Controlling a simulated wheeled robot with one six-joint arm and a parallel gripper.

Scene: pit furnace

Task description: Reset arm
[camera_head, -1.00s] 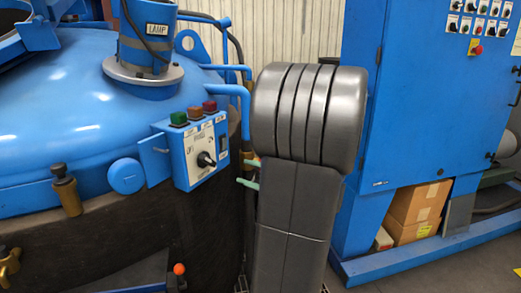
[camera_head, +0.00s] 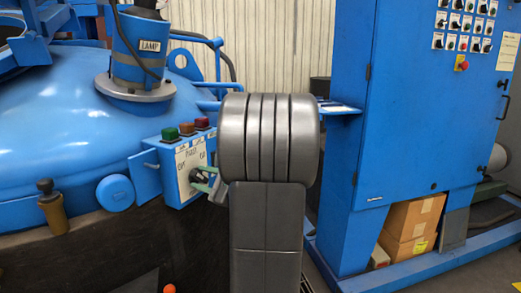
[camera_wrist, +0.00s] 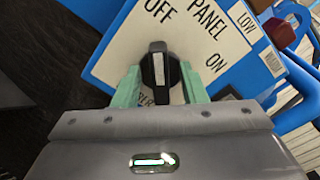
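My gripper (camera_wrist: 161,88) shows in the wrist view with two green fingers spread apart, one on each side of a black rotary knob (camera_wrist: 159,68). The fingers look open, and I cannot tell whether either one touches the knob. The knob sits on a white label plate (camera_wrist: 207,38) marked PANEL, OFF and ON. In the head view the green fingers (camera_head: 206,179) are at the knob on the blue control box (camera_head: 151,161); my own arm stands just to the right. The knob is mostly hidden there.
The box carries green, orange and red buttons (camera_head: 186,129) and sits beside the blue furnace lid (camera_head: 65,130). A tall blue cabinet (camera_head: 425,110) is at right, with cardboard boxes (camera_head: 412,222) below. Floor is clear at lower right.

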